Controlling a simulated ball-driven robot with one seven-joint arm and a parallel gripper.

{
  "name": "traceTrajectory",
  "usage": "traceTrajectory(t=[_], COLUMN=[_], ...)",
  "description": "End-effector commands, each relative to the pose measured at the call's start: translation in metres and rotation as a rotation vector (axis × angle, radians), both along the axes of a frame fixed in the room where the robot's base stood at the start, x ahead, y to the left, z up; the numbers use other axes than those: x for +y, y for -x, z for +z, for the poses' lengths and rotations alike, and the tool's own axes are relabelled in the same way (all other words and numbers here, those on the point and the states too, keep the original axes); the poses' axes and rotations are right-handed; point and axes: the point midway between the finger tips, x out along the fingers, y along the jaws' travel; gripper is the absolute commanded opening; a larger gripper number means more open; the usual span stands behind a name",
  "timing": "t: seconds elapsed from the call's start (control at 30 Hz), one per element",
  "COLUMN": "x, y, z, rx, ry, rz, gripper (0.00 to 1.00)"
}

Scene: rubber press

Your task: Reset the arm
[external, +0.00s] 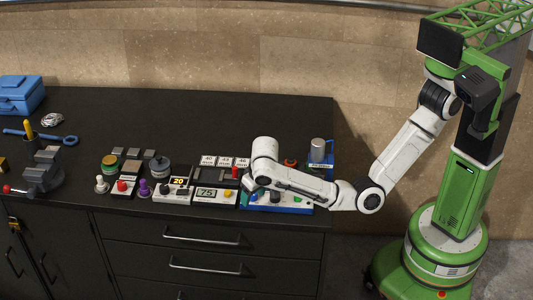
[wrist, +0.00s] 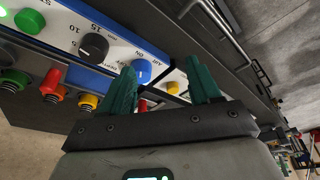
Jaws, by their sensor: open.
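My gripper (wrist: 163,84) shows in the wrist view with its two green fingers spread apart and nothing between them. A white-and-blue control panel (wrist: 112,32) fills the upper left of that view. A black dial (wrist: 93,46) and a blue knob (wrist: 142,71) sit on it, the blue knob just beyond the left finger. In the external view, my white arm (external: 315,190) reaches left from my green base, low over the right end of the bench. The gripper end (external: 248,183) is at the panel (external: 280,207), whose controls are partly hidden by the arm.
The dark bench (external: 225,120) is clear along its back. A metal cylinder on a blue stand (external: 320,157) is close behind my forearm. Display boxes (external: 215,194) and several knobs stand left of the gripper. A vise (external: 42,175) and blue toolbox (external: 22,95) are far left.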

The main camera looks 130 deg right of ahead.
Motion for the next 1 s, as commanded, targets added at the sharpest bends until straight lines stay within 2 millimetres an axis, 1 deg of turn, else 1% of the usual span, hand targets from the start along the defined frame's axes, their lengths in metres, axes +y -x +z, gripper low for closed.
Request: traceTrajectory(t=[0.03,0.07,0.1,0.17,0.2,0.27,0.3,0.37,0.4,0.47,0.5,0.57,0.6,0.67,0.7,0.77,0.8,0.9,1.0], x=[0.020,0.033,0.051,0.081,0.101,0.133,0.153,0.181,0.197,0.217,0.228,0.240,0.246,0.252,0.254,0.255,0.254,0.248,0.242], y=[-0.004,-0.008,-0.011,-0.016,-0.016,-0.013,-0.007,0.005,0.016,0.037,0.053,0.079,0.097,0.125,0.143,0.169,0.186,0.223,0.251], z=[-0.022,-0.030,-0.041,-0.059,-0.071,-0.088,-0.100,-0.115,-0.125,-0.137,-0.144,-0.151,-0.155,-0.158,-0.158,-0.156,-0.154,-0.146,-0.139], rx=[0.016,0.022,0.031,0.043,0.050,0.060,0.067,0.073,0.078,0.084,0.087,0.091,0.094,0.099,0.102,0.106,0.110,0.124,0.135], ry=[0.046,0.070,0.098,0.135,0.155,0.175,0.182,0.182,0.176,0.157,0.140,0.107,0.083,0.045,0.020,-0.016,-0.039,-0.090,-0.125], rz=[0.135,0.220,0.336,0.509,0.624,0.787,0.889,1.026,1.104,1.207,1.264,1.331,1.369,1.409,1.428,1.446,1.451,1.445,1.430], gripper=[0.62,0.62,0.62,0.62,0.62,0.62,0.62,0.62,0.62,0.62,0.62,0.62,0.62,0.62,0.62,0.62,0.62,0.62,0.62])
